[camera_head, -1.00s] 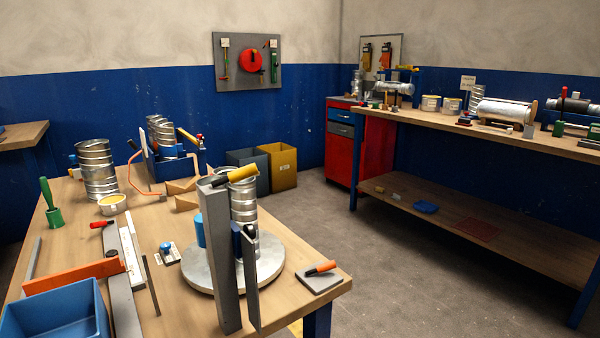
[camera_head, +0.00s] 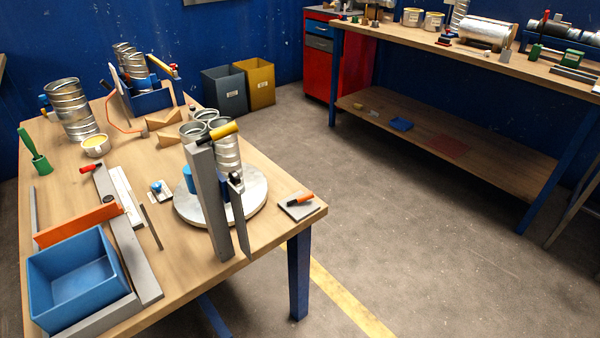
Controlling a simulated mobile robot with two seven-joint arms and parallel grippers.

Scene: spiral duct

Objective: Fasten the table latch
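A round grey turntable disc (camera_head: 254,203) lies on the wooden workbench (camera_head: 180,268). Spiral duct pieces (camera_head: 226,146) and a blue cylinder (camera_head: 188,179) stand over it, partly hidden by a tall grey upright (camera_head: 206,205) with a yellow-handled lever (camera_head: 224,133). A grey plate with an orange-red handle (camera_head: 299,199) lies at the bench's right corner, beside the disc. A small plate with a blue knob (camera_head: 157,186) lies left of the disc. I cannot tell which of these is the latch or whether it is fastened. Neither gripper shows.
A blue open bin (camera_head: 77,284), an orange bar (camera_head: 80,226) and long grey strips occupy the bench's front left. Floor right of the bench is clear up to the second bench (camera_head: 470,66).

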